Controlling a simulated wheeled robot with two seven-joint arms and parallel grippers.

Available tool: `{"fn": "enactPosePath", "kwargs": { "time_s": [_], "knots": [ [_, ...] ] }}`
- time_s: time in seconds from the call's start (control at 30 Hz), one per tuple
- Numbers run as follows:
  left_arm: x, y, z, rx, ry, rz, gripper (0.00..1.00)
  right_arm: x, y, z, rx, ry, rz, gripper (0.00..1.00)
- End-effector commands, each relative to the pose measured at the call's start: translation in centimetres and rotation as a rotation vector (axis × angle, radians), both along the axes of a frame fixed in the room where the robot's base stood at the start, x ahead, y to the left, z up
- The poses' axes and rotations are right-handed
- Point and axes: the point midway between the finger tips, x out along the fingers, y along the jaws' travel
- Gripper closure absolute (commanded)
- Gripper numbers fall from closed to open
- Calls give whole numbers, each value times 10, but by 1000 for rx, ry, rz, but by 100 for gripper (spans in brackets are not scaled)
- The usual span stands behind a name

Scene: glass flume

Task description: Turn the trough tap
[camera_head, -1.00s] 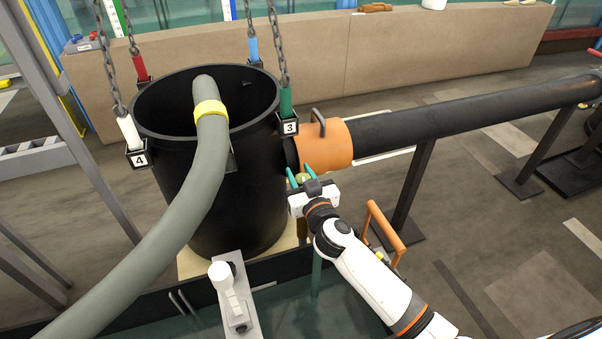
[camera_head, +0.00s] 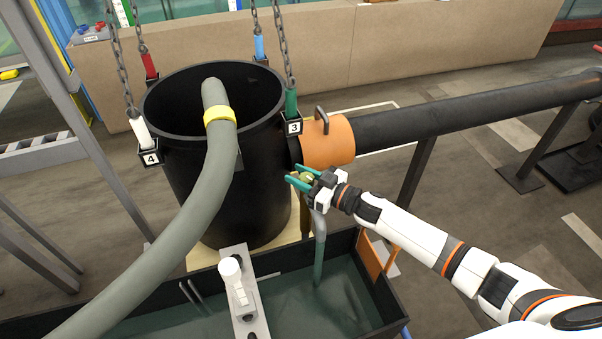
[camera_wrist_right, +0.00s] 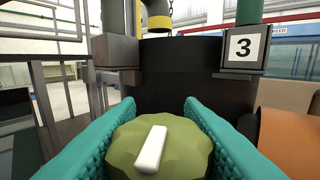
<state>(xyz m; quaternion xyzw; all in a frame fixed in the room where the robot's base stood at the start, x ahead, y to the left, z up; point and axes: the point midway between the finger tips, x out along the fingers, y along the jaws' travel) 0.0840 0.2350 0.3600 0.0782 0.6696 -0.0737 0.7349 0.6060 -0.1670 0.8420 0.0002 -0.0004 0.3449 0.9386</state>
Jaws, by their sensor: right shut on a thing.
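The tap has a round olive-green knob with a scalloped edge and a white bar on its face, seen close in the right wrist view (camera_wrist_right: 160,148). In the right wrist view the bar leans a little to the right of upright. My right gripper (camera_head: 303,178) is shut on the tap knob, its teal fingers on both sides of it. In the head view the knob is small and partly hidden by the fingers. A grey spout (camera_head: 319,238) hangs below it toward the trough (camera_head: 372,295) of dark green water. My left gripper is not in view.
A large black tank (camera_head: 222,190) hung on chains stands beside the tap, with a grey hose (camera_head: 190,220) over its rim. An orange collar (camera_head: 328,142) and long black pipe (camera_head: 450,115) run right. A white fitting (camera_head: 233,280) stands in front.

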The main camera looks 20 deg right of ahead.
Motion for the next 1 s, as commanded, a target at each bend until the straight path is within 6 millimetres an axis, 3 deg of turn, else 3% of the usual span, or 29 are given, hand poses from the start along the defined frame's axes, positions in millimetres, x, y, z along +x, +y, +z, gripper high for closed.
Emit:
{"fn": "enactPosePath", "kwargs": {
  "time_s": [0.53, 0.57, 0.67, 1.0],
  "knots": [
    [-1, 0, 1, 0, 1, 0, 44, 0, 0, 0, -1, -1, 24, 88],
    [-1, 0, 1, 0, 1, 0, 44, 0, 0, 0, -1, -1, 24, 61],
    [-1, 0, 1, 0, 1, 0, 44, 0, 1, 0, -1, -1, 24, 44],
    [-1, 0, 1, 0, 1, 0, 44, -3, -2, -1, -1, 1, 24, 44]
  ]
}}
